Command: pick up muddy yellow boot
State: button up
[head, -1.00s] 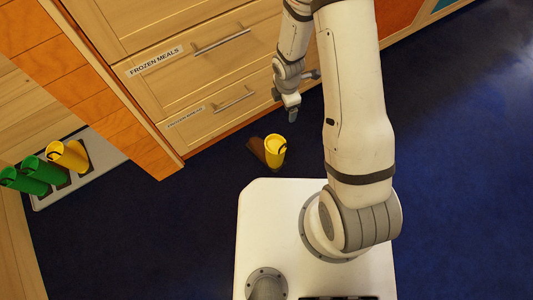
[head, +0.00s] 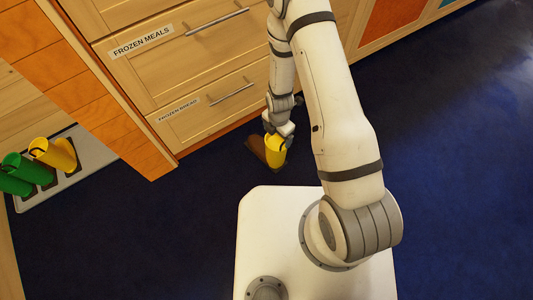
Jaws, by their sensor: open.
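The muddy yellow boot (head: 275,153) stands upright on the dark blue floor, in front of the drawer cabinet. Its yellow shaft shows, with a brown foot part (head: 259,150) to its left. My gripper (head: 273,140) is at the boot's top opening, with the fingers pointing down. The gripper is open. The fingertips overlap the boot's rim in the picture, and I cannot tell whether they touch it.
A pale tray (head: 93,160) at the left holds green boots (head: 28,169) and another yellow boot (head: 55,154). Wooden drawers labelled Frozen Meals (head: 180,50) and Frozen Bread (head: 210,100) stand close behind the boot. The floor to the right is clear.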

aim_at(277, 141)
jog(key=shift+f+b, duration=3.1)
jog(key=shift+f, duration=0.1)
jog(key=shift+r, duration=0.1)
jog(key=shift+c, duration=0.2)
jog(key=c, duration=1.7)
jog(key=shift+s, duration=0.1)
jog(key=shift+c, duration=0.2)
